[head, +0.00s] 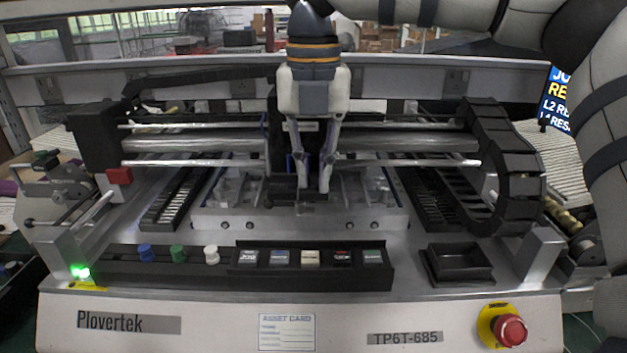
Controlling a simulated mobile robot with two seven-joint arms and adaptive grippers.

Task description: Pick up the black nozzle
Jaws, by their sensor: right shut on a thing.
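My right gripper (313,187) reaches down from the top centre into the middle of the machine, fingers pointing down. It is shut on a small dark thing, apparently the black nozzle (310,196). The nozzle is mostly hidden by the fingertips and hard to tell from the black machine parts behind. A blue nozzle (145,252), a green nozzle (178,253) and a white nozzle (211,254) stand upright in a row at the front left. My left gripper is not in view.
A black rack with several labelled blocks (310,258) sits at front centre. An empty black tray (460,263) lies to its right. Metal rails (400,143) cross behind the gripper, and a black cable chain (505,160) stands at right. A red stop button (509,330) is on the front panel.

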